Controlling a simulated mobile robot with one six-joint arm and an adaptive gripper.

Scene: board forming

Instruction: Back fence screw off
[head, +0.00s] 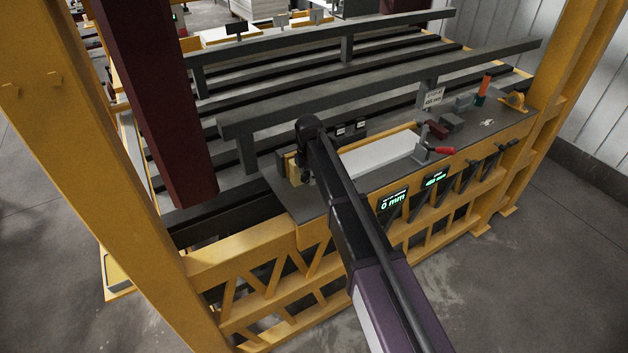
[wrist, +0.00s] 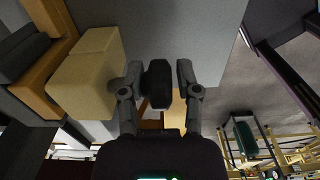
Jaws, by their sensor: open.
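In the wrist view a dark rounded knob (wrist: 158,84), which looks like the back fence screw, stands between the fingertips of my gripper (wrist: 159,80). The gripper is open, with one finger on each side of the knob and a narrow gap on each side. A pale tan block (wrist: 85,80) sits just left of the left finger, against a yellow-orange bar (wrist: 48,62). In the head view my arm reaches to the left end of the bench, and my wrist hides the knob and most of the gripper. The tan block shows there in part (head: 293,170).
A white sheet (head: 380,155) lies on the grey bench top (head: 290,200). Right of it stand a red-handled clamp (head: 435,150) and small blocks. A display (head: 393,200) on the front reads 0 mm. Long grey beams (head: 380,85) rise behind. A dark red column (head: 155,100) hangs at left.

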